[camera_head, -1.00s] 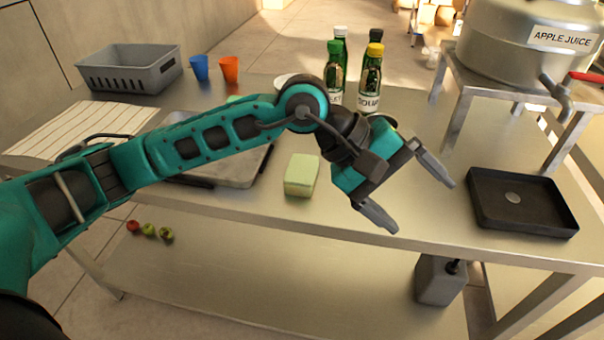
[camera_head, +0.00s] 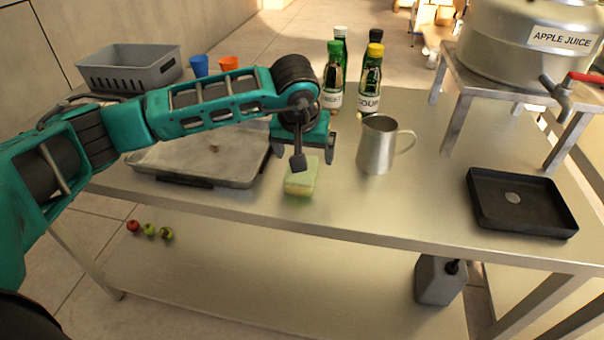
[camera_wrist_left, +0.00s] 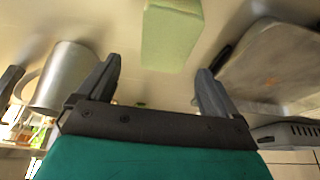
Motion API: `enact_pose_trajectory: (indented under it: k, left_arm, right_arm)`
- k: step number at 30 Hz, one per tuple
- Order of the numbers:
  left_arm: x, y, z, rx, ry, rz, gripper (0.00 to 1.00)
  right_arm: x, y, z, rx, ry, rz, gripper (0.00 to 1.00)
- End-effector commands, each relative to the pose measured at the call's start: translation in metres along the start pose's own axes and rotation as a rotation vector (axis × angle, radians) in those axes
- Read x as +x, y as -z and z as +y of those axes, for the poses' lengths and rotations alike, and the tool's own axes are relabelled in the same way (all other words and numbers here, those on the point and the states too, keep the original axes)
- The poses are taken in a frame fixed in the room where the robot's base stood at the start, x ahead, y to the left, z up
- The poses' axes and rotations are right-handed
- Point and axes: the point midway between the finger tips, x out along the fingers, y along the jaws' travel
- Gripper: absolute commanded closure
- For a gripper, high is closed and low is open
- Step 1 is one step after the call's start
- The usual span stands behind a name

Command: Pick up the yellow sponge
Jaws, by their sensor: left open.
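The sponge (camera_head: 300,183) is a pale yellow-green block on the steel table, near its front edge. In the left wrist view the sponge (camera_wrist_left: 171,38) shows at the top, ahead of and between the two fingers. My left gripper (camera_head: 303,152) is over the far end of the sponge and partly covers it in the head view. Its fingers are apart with nothing between them, as the left wrist view (camera_wrist_left: 158,76) shows. I cannot tell the exact height above the sponge. My right gripper is not in view.
A metal jug (camera_head: 377,148) stands right of the sponge. A flat grey tray (camera_head: 190,163) lies to its left. Several bottles (camera_head: 370,75) stand behind. A black tray (camera_head: 520,203) is at the right. The table between the jug and black tray is clear.

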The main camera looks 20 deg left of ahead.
Motion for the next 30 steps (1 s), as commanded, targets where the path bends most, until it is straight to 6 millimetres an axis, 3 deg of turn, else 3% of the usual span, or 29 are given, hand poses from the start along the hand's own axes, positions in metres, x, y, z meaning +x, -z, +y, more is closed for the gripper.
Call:
enact_pose_trajectory:
  k: [12,21,30]
  left_arm:
    - [0.050,-0.006,-0.004,-0.001,-0.002,-0.001,0.06]
    - [0.053,-0.005,-0.004,-0.001,-0.002,0.001,0.07]
    - [0.053,-0.005,-0.004,-0.001,-0.002,0.001,0.36]
  right_arm:
    - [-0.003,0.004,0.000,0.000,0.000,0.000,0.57]
    - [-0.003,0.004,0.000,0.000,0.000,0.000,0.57]
    - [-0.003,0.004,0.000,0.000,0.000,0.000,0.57]
